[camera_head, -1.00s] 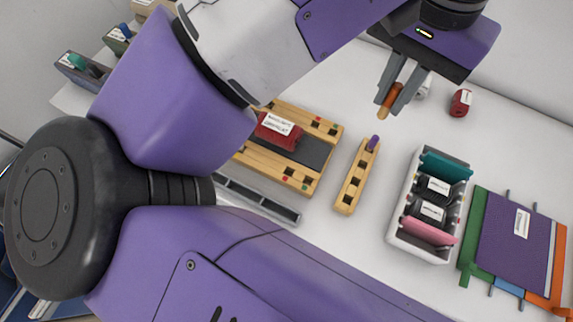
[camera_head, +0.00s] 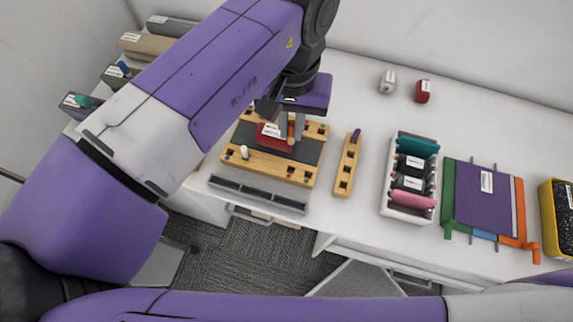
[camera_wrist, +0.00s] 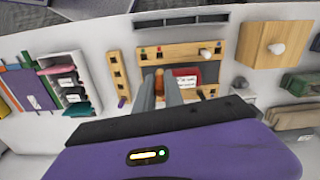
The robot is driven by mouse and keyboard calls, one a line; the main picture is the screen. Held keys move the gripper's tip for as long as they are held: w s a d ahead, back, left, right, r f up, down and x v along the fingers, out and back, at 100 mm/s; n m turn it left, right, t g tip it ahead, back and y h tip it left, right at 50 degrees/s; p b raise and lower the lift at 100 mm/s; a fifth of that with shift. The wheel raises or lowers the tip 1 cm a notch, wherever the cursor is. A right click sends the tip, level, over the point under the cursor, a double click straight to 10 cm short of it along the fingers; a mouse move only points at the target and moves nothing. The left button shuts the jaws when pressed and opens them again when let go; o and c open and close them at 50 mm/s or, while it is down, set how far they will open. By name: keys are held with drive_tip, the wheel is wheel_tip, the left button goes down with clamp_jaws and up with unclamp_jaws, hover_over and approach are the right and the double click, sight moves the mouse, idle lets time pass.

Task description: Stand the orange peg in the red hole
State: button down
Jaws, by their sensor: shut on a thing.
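The orange peg (camera_head: 291,131) is held upright between the fingers of my gripper (camera_head: 292,127), over the dark middle of the wooden board (camera_head: 268,163). It also shows between the fingers in the wrist view (camera_wrist: 158,72). The peg appears to be above the board, apart from its front rail; the exact height is unclear. The front rail has several square holes with small coloured dots beside them. A red dot lies by a hole near the rail's right end (camera_head: 290,173). A white peg (camera_head: 244,152) stands in the left part of this rail.
A red labelled block (camera_head: 272,140) sits on the board, close left of the peg. A narrow wooden rack (camera_head: 345,170) with a purple peg (camera_head: 356,135) stands to the right. A white bin (camera_head: 408,212) is farther right. A grey tray (camera_head: 258,195) lies in front.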

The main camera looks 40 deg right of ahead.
drive_tip(key=b, duration=0.2)
hover_over(291, 165)
drive_tip(key=s, duration=0.1)
wheel_tip(291, 165, down, 12)
drive_tip(key=shift+a+f+b, duration=0.25)
drive_tip(key=shift+f+b, duration=0.75)
drive_tip(key=shift+b, duration=0.05)
drive_tip(key=shift+a+f+b, duration=0.2)
drive_tip(key=shift+f+b, duration=0.8)
drive_tip(key=shift+f, duration=0.15)
drive_tip(key=c, duration=1.4)
unclamp_jaws()
drive_tip(key=shift+c, duration=0.2)
